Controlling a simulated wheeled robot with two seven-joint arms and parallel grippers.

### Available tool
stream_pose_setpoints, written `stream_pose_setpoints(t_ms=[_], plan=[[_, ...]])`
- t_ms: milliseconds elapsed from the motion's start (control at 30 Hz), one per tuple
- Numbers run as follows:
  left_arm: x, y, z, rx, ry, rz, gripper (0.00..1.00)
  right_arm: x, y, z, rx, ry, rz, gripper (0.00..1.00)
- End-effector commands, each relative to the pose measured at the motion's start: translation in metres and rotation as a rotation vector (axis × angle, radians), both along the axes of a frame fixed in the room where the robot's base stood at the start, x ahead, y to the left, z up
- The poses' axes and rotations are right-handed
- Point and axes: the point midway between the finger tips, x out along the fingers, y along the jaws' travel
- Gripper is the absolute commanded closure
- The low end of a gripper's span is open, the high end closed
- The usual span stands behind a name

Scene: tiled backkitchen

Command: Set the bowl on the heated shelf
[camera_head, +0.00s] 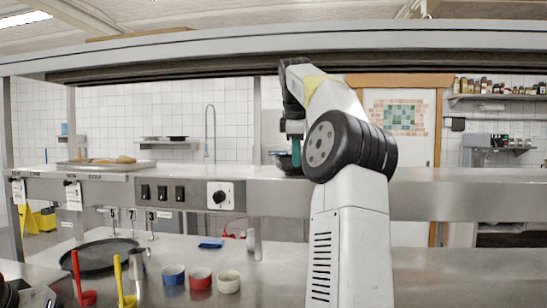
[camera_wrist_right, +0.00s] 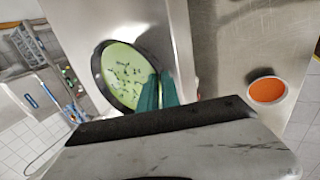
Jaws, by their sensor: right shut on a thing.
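The bowl, dark-rimmed and filled with green soup, (camera_wrist_right: 116,62) shows in the right wrist view. In the head view only part of its dark side (camera_head: 284,163) shows, at the level of the steel heated shelf (camera_head: 450,190). My right gripper (camera_wrist_right: 158,91) is shut on the bowl's near rim with its teal fingers. In the head view this gripper (camera_head: 296,150) is partly hidden by my right arm. The bowl looks about level, at the shelf; I cannot tell whether its base touches. My left gripper does not show clearly.
A tray of food (camera_head: 106,164) stands on the shelf's left. Below, the counter holds a dark round pan (camera_head: 98,256), red (camera_head: 85,296) and yellow (camera_head: 125,299) ladles and several small cups (camera_head: 200,278). The shelf right of my arm is clear. An overhead beam (camera_head: 200,58) spans above.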

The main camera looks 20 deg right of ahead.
Motion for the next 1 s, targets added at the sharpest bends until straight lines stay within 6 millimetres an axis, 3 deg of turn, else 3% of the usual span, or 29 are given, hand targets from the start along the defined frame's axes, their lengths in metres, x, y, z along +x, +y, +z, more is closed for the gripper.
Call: stream_pose_setpoints(t_ms=[133, 200, 267, 667, 1000], plan=[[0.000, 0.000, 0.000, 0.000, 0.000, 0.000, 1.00, 0.000, 0.000, -0.001, -0.002, -0.003, 0.000, 1.00], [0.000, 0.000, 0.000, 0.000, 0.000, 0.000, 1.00, 0.000, 0.000, -0.002, -0.001, 0.000, 0.000, 0.82], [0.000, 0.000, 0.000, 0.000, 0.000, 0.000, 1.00, 0.000, 0.000, -0.002, -0.001, 0.000, 0.000, 0.72], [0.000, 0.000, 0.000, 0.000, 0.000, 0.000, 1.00, 0.000, 0.000, 0.001, 0.000, -0.001, 0.000, 0.72], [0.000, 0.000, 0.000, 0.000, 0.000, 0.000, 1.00, -0.019, 0.013, 0.049, 0.000, -0.005, 0.002, 0.72]])
